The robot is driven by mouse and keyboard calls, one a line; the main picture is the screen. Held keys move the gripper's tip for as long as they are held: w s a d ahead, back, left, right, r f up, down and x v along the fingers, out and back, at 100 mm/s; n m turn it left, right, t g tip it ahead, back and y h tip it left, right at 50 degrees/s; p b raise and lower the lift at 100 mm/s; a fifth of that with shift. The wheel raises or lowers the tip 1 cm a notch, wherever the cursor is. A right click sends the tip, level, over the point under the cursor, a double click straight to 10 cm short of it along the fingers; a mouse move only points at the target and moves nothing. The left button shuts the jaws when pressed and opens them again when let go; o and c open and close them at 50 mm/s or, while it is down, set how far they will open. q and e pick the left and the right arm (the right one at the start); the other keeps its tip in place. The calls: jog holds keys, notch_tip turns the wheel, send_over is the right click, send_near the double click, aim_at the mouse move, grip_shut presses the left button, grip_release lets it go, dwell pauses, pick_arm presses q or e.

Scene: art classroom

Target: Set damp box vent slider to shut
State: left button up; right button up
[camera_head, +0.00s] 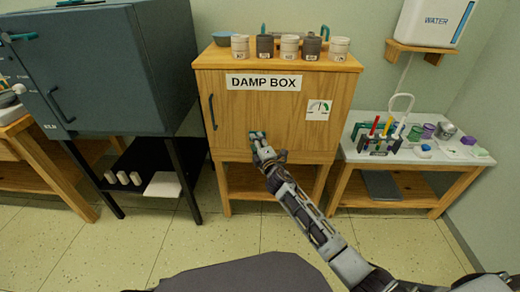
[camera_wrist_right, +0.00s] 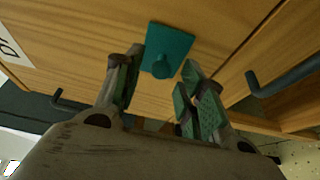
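The damp box (camera_head: 285,125) is a wooden cabinet with a "DAMP BOX" label (camera_head: 263,82) on its front. A teal slider plate with a small round knob (camera_wrist_right: 167,48) sits on the wooden front in the right wrist view. In the head view only a bit of teal (camera_head: 256,133) shows at the lower front, mostly hidden by my gripper. My right gripper (camera_head: 259,140) is at the slider; in the wrist view its fingers (camera_wrist_right: 163,65) are spread, one on each side of the knob. Contact with the knob cannot be told. My left gripper is out of view.
A dial sign (camera_head: 318,110) is on the box front, and a dark door handle (camera_head: 212,112) at its left. Several pots (camera_head: 289,47) stand on top. A dark kiln (camera_head: 110,65) stands left; a low table (camera_head: 370,152) with tools stands right.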

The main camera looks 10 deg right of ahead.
jog(key=shift+s, duration=0.1)
jog(key=s+d, duration=0.1)
jog(key=s, duration=1)
jog(key=shift+s+d, duration=0.15)
jog(key=shift+s, duration=0.15)
dwell(0.3)
dwell(0.6)
